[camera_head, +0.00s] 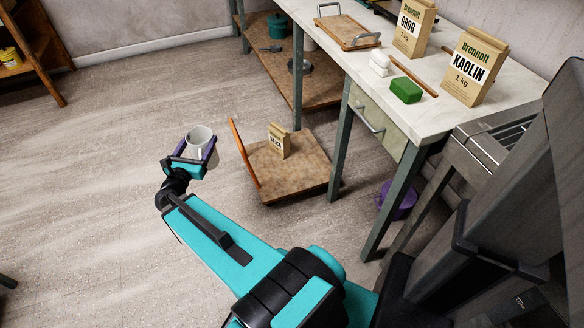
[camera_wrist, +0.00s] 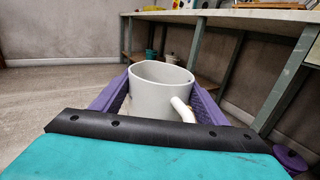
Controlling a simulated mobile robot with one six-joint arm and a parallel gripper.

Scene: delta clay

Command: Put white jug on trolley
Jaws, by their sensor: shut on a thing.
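The white jug (camera_head: 200,137) is held upright in my gripper (camera_head: 201,150), above the floor and to the left of the trolley. In the wrist view the jug (camera_wrist: 160,92) sits between the two purple fingers of my gripper (camera_wrist: 158,97), with its handle at the right. The jug's lower part is hidden by the gripper. The trolley (camera_head: 297,178) is a low brown platform with an orange upright handle at its left end. A small paper bag (camera_head: 279,141) stands on the trolley toward its back. The rest of its platform is bare.
A workbench (camera_head: 440,112) stands to the right of the trolley, with a tray (camera_head: 347,32), a green block (camera_head: 406,90) and a Kaolin bag (camera_head: 473,69) on top. A purple pot (camera_head: 397,200) is under it.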

